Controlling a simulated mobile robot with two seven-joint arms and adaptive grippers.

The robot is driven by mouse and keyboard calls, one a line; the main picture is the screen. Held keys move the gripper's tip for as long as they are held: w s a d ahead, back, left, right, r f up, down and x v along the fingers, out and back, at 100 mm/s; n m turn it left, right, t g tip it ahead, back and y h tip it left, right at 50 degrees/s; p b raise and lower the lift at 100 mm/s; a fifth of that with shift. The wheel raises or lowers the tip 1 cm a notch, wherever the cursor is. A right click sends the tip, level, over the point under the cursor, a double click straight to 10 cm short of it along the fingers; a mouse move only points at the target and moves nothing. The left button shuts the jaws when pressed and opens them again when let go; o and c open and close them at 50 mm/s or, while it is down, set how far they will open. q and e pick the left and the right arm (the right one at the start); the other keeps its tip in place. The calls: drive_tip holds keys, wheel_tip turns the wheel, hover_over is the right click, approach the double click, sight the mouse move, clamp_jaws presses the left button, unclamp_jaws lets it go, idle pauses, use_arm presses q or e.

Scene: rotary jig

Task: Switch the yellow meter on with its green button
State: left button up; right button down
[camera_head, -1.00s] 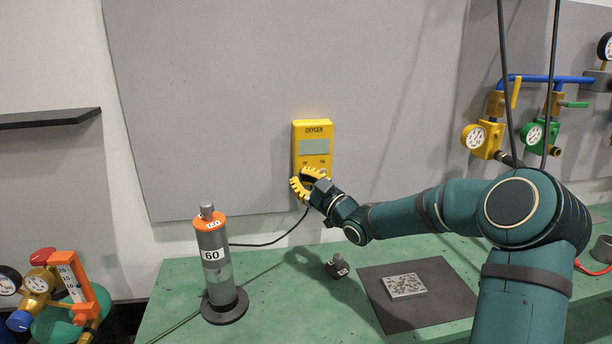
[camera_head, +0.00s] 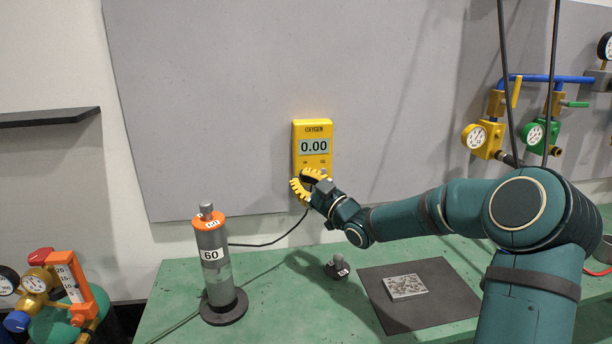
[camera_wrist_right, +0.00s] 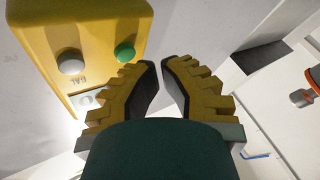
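The yellow meter (camera_head: 313,131) hangs on the grey wall panel, marked OXYGEN, and its display (camera_head: 314,147) reads 0.00. In the right wrist view its lower face shows a green button (camera_wrist_right: 125,53) and a grey button (camera_wrist_right: 70,62) marked CAL. My right gripper (camera_head: 305,174) is in front of the meter's lower end, hiding part of it. In the right wrist view its yellow fingertips (camera_wrist_right: 159,63) are nearly together with nothing between them. They lie just right of the green button; I cannot tell whether they touch the meter. My left gripper is not in view.
A grey cylinder (camera_head: 215,262) marked 60 stands on the green bench (camera_head: 270,290). A small dark weight (camera_head: 337,267) and a dark mat (camera_head: 440,290) with a speckled plate (camera_head: 405,286) are right of it. Gauges and valves (camera_head: 490,135) are at the right.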

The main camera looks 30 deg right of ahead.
drive_tip(key=shift+s+a+b, duration=0.35)
drive_tip(key=shift+s+b, duration=0.05)
drive_tip(key=shift+s, duration=0.55)
drive_tip(key=shift+s+a+b, duration=0.3)
drive_tip(key=shift+s+b, duration=0.05)
drive_tip(key=shift+s, duration=0.55)
drive_tip(key=shift+s+a+b, duration=0.35)
drive_tip(key=shift+s+b, duration=0.05)
drive_tip(key=shift+s, duration=0.55)
